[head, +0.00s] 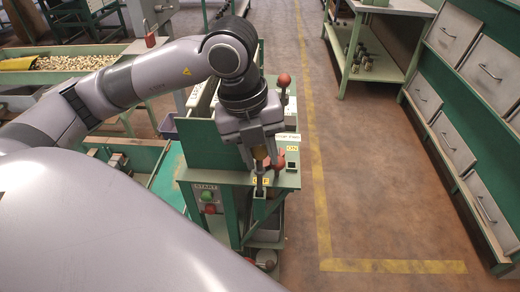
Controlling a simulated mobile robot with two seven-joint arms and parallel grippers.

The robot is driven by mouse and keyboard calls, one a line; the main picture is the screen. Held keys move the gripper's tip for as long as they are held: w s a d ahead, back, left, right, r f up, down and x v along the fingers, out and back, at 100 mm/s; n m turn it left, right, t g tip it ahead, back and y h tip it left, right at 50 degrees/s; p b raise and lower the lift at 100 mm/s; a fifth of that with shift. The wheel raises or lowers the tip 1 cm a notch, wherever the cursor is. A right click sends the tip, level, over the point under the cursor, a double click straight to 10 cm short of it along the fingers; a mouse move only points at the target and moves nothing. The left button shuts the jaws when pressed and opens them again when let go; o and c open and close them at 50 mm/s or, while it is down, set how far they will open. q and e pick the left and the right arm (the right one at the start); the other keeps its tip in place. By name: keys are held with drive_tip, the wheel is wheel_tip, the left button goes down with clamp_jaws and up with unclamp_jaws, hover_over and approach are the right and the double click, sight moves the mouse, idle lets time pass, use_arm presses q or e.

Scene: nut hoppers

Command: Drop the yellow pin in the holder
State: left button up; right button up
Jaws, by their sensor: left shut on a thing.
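My left gripper (266,166) points down over the green machine's top and is shut on the yellow pin (259,153). Only a small yellowish part of the pin shows between the fingers, and its lower end cannot be made out. Just below the fingertips is a small square green holder (260,193) at the front edge, by a yellow OFF label. A second small square socket (292,168) is to the right, by the ON label. I cannot tell whether the pin touches a holder. My right gripper is not in view.
A red part (279,162) stands close to the gripper, and a red-knobbed lever (284,80) is behind it. Green and red buttons (208,202) are on the machine's front. Open floor (370,190) lies to the right, before green-framed cabinets (481,130).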

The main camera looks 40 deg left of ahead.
sight(260, 170)
use_arm(q)
drive_tip(key=shift+f+b, duration=0.3)
drive_tip(key=shift+f, duration=0.15)
drive_tip(key=shift+f+b, duration=0.6)
drive_tip(key=shift+f, duration=0.1)
drive_tip(key=shift+f+b, duration=0.8)
drive_tip(key=shift+f, duration=0.05)
drive_tip(key=shift+f+b, duration=0.75)
drive_tip(key=shift+f, duration=0.05)
drive_tip(key=shift+f+b, duration=0.45)
drive_tip(key=shift+f, duration=0.05)
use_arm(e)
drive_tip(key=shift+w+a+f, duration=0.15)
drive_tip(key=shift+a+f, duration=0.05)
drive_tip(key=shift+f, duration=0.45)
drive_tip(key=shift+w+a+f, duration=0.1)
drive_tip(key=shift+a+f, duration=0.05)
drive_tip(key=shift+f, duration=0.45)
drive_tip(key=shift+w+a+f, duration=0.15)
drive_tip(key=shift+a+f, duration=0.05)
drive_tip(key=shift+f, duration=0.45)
use_arm(q)
drive_tip(key=o, duration=1.1)
drive_tip(key=shift+o, duration=0.2)
